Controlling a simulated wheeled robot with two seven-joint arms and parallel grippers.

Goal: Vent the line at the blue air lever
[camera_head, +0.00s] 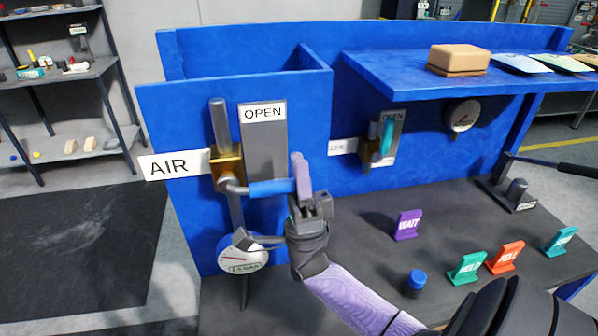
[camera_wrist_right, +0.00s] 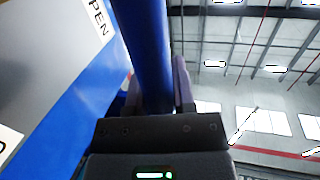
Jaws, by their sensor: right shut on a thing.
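The blue air lever (camera_head: 270,188) sticks out sideways to the right from a brass valve body (camera_head: 226,168) on a vertical grey pipe. A white AIR label (camera_head: 181,165) is left of the valve, and a grey plate marked OPEN (camera_head: 265,140) stands behind and above the lever. My right gripper (camera_head: 300,178) is shut on the lever's outer end. In the right wrist view the blue lever (camera_wrist_right: 146,50) runs up between the fingers (camera_wrist_right: 158,85). A round pressure gauge (camera_head: 243,260) hangs below; its reading is too small to tell. My left gripper does not show.
A second valve with a teal lever (camera_head: 386,134) is on the panel to the right, under a blue shelf (camera_head: 400,84) carrying a tan block. Purple, green, orange and teal signs and a blue-capped item (camera_head: 415,283) stand on the dark bench (camera_head: 350,235).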

